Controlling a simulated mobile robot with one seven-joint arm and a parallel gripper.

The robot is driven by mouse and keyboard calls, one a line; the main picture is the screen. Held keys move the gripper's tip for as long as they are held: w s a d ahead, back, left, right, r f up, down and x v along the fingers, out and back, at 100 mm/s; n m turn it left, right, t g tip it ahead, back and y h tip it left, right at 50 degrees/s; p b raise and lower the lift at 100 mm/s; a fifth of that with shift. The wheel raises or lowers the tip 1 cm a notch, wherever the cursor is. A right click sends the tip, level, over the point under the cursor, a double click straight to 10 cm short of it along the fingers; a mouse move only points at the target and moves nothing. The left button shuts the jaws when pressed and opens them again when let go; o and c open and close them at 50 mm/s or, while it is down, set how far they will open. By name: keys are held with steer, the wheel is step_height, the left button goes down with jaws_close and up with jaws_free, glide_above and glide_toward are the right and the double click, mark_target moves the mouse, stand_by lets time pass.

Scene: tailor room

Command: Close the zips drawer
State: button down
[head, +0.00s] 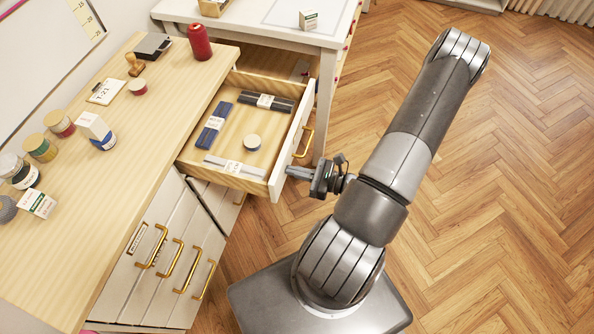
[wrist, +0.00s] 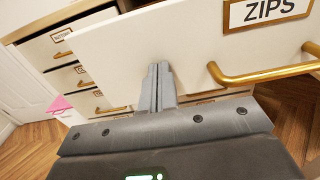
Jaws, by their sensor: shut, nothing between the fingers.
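The zips drawer (head: 277,180) stands pulled out from the wooden counter, with several zip packs and a small round tin inside. Its white front fills the upper part of the wrist view, with a "ZIPS" label (wrist: 270,12) and a brass handle (wrist: 262,76). The handle also shows in the head view (head: 305,142). My gripper (head: 290,172) is at the near end of the drawer front, on its outer side. In the wrist view its shut fingers (wrist: 157,72) point at the front, left of the handle, with nothing between them. I cannot tell whether the fingertips touch it.
The counter (head: 170,110) holds jars, a stamp, a tag card and a red spool. White drawers with brass handles (head: 173,265) are below it. A white table (head: 270,25) stands behind the open drawer. The wooden floor (head: 500,200) at right is clear.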

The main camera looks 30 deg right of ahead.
mark_target(204, 147)
steer(key=x, duration=2.8)
steer(key=shift+w+a+f, duration=0.1)
steer(key=shift+w+a, duration=0.05)
steer(key=shift+a, duration=0.05)
steer(key=shift+w+a, duration=0.25)
steer(key=shift+a, duration=0.1)
steer(key=v, duration=1.4)
steer(key=shift+s+d, duration=0.25)
steer(key=shift+d, duration=0.1)
